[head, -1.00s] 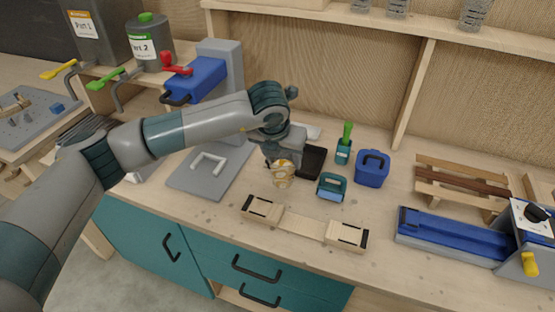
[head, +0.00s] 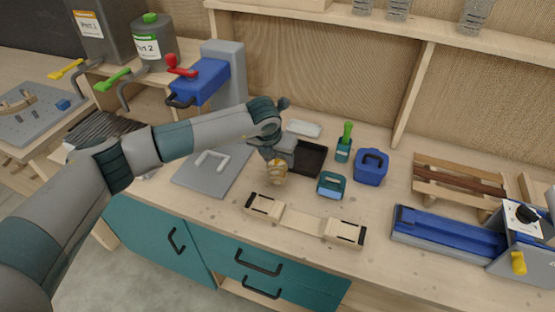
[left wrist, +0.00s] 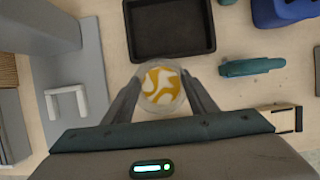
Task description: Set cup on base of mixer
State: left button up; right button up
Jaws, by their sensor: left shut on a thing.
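The cup (left wrist: 161,88) is clear with yellow and white swirled contents. It sits between the fingers of my left gripper (left wrist: 162,98) in the left wrist view, and the gripper is shut on it. In the head view the cup (head: 277,174) hangs below my left gripper (head: 274,164), over the bench between the mixer base and the small teal tool. The mixer has a grey base plate (head: 190,177) with a white U-shaped holder (head: 211,162), a grey column (head: 232,75) and a blue head (head: 200,80). The base lies left of the cup. My right gripper does not show.
A black tray (head: 310,158) lies right behind the cup. A teal tool (head: 331,186), a blue bin (head: 371,167) and a green-handled brush (head: 344,146) stand to the right. A wooden jig (head: 306,220) lies in front. My left arm crosses above the mixer base.

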pick_arm(q)
jog(key=shift+f+p, duration=0.4)
jog(key=shift+f, duration=0.55)
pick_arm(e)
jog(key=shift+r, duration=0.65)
pick_arm(q)
jog(key=shift+f, duration=0.15)
jog(key=o, duration=0.8)
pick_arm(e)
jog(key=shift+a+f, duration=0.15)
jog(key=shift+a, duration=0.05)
